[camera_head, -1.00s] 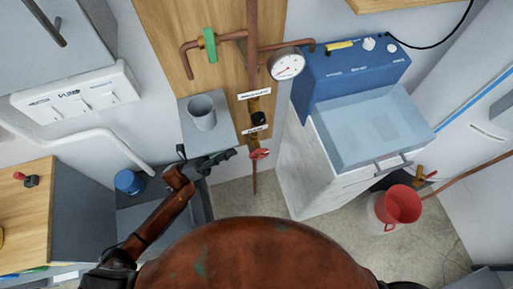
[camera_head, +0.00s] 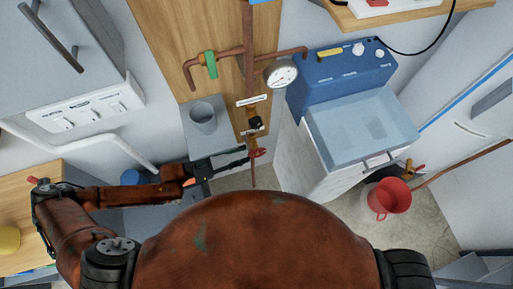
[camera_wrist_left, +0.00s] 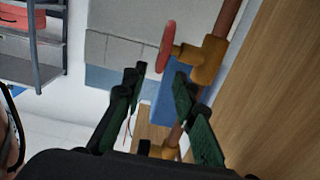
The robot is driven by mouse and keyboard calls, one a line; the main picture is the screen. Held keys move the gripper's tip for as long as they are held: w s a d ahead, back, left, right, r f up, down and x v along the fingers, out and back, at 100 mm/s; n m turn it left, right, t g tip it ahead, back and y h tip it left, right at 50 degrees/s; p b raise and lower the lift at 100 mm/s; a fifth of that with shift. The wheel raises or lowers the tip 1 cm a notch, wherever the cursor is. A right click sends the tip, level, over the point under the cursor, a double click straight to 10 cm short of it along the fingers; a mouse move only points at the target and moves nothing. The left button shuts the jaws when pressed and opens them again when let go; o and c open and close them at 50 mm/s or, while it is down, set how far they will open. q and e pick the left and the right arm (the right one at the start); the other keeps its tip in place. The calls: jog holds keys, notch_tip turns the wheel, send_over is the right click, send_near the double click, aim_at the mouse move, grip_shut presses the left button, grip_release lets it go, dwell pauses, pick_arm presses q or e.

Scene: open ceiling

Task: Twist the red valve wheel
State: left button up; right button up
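The red valve wheel (camera_head: 260,153) sits low on the brown vertical pipe, seen small in the head view. In the left wrist view the wheel (camera_wrist_left: 165,46) is nearly edge-on, joined to a brass valve body (camera_wrist_left: 206,58). My left gripper (camera_head: 245,155) is just left of the wheel in the head view. In the left wrist view its two dark fingers (camera_wrist_left: 158,79) are spread with nothing between them that they grip. The wheel appears ahead of the fingertips, roughly between them; contact cannot be told. My right gripper is not in view.
A pressure gauge (camera_head: 281,73) and a green-handled valve (camera_head: 210,64) are on the pipes above. A grey cup (camera_head: 203,119) stands on a ledge near my left forearm. A sink-like blue basin (camera_head: 362,122) and a red bucket (camera_head: 389,197) are at right.

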aim_at(251, 152)
pick_arm(q)
jog(key=x, duration=0.6)
jog(key=shift+d, duration=0.25)
jog(key=shift+c, duration=0.7)
grip_shut()
